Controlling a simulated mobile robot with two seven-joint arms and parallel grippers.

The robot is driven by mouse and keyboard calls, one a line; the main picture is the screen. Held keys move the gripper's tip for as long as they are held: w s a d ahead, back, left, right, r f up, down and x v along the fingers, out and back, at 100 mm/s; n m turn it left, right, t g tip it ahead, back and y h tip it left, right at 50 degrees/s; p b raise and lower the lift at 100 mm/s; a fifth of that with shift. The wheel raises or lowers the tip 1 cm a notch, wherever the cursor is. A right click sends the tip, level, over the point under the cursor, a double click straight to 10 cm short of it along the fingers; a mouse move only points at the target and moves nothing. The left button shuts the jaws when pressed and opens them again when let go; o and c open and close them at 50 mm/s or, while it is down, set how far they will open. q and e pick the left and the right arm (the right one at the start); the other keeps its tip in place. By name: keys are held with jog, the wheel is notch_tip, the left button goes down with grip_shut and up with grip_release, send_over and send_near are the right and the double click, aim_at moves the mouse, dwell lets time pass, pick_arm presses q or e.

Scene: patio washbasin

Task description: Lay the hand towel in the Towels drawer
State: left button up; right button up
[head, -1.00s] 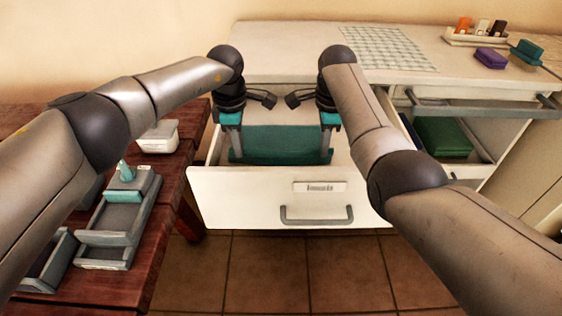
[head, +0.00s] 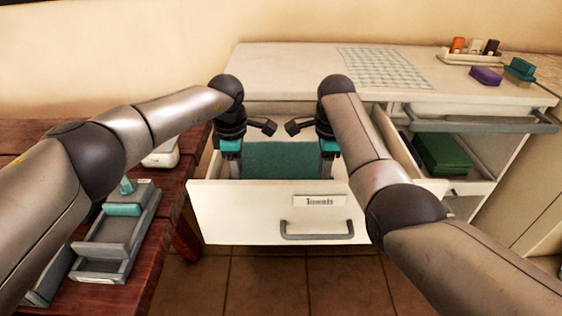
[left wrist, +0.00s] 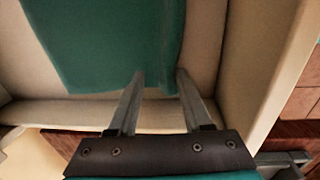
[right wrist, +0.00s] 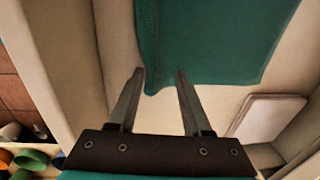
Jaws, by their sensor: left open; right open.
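The green hand towel (head: 278,160) lies spread inside the open Towels drawer (head: 240,215), whose front panel has a label and a grey handle. My left gripper (head: 232,170) is at the towel's left end and my right gripper (head: 328,170) at its right end, both reaching down into the drawer. In the left wrist view the towel (left wrist: 110,40) has a corner edge by the open fingertips. In the right wrist view the towel (right wrist: 210,40) has a corner by the open fingertips too. The drawer front hides the towel's near edge in the head view.
A second open drawer at right holds a dark green item (head: 441,152). The counter carries a checked cloth (head: 385,68), a tray of small bottles (head: 470,58), and a purple block (head: 485,75). A wooden bench (head: 165,215) with grey trays (head: 120,235) stands at left.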

pick_arm(q)
jog(key=shift+o, duration=0.2)
notch_tip(320, 180, up, 8)
jog(key=s, duration=0.2)
jog(key=shift+r, duration=0.25)
pick_arm(e)
jog(key=shift+o, duration=0.2)
notch_tip(320, 180, up, 9)
jog(key=s, duration=0.2)
jog(key=shift+f, duration=0.2)
pick_arm(q)
jog(key=shift+r, duration=0.25)
pick_arm(e)
jog(key=shift+r, duration=0.2)
pick_arm(q)
jog(key=shift+s+f, duration=0.1)
pick_arm(e)
jog(key=shift+s, duration=0.1)
